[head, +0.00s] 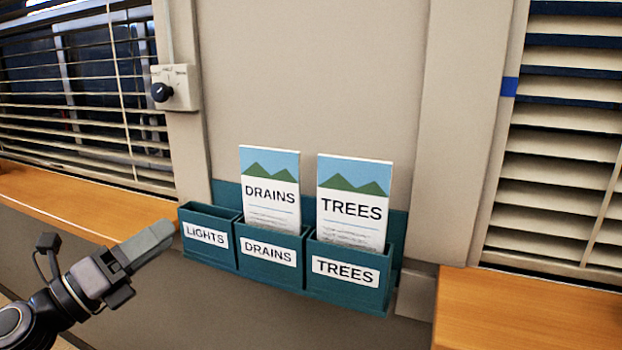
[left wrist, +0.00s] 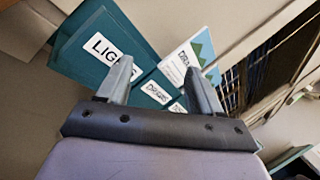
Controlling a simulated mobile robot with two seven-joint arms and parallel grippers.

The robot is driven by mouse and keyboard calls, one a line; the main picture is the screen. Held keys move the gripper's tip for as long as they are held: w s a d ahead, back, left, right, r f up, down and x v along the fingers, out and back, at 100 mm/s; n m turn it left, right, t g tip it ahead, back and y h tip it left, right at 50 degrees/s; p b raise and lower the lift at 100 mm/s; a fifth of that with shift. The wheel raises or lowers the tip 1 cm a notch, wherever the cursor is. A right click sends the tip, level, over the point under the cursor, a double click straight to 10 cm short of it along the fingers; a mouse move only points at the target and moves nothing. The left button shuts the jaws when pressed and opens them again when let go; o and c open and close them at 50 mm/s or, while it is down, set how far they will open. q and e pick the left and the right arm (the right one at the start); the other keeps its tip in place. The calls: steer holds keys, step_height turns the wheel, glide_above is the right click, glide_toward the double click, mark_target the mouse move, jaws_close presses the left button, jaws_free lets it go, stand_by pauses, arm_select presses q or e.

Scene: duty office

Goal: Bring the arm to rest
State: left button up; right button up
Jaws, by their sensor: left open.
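My left gripper (head: 148,246) is in the lower left of the head view, in front of and to the left of the wall rack. In the left wrist view its two fingers (left wrist: 158,82) stand apart with nothing between them, and the rack shows beyond. The right gripper is not in view. The teal rack has three pockets: the LIGHTS pocket (head: 205,237) holds no leaflet that I can see, the DRAINS pocket (head: 268,252) holds a DRAINS leaflet (head: 271,190), and the TREES pocket (head: 347,270) holds a TREES leaflet (head: 352,203). Both leaflets stand upright.
A wall switch with a dark knob (head: 172,88) is above the rack on the left. Blinds hang at the left (head: 75,90) and right (head: 560,130). Wooden ledges stand at the left (head: 85,205) and the lower right (head: 525,310).

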arm_select(q)
steer(key=s+f+n+t+y+p, duration=0.1)
steer(key=s+f+n+y, duration=0.3)
steer(key=f+n, duration=0.65)
steer(key=s+f+n+y+p, duration=0.2)
steer(key=f+n+y, duration=0.3)
steer(key=f+n, duration=0.5)
steer(key=s+d+f+n+g+y+p, duration=0.1)
steer(key=s+f+n+g, duration=0.5)
steer(key=s+f+n, duration=0.7)
steer(key=s+d+f+y, duration=0.1)
steer(key=s+d, duration=0.1)
steer(key=s, duration=0.1)
steer(key=shift+s+f+g+y+p, duration=0.25)
steer(key=shift+f+g+y+p, duration=0.05)
steer(key=shift+f+y+p, duration=0.1)
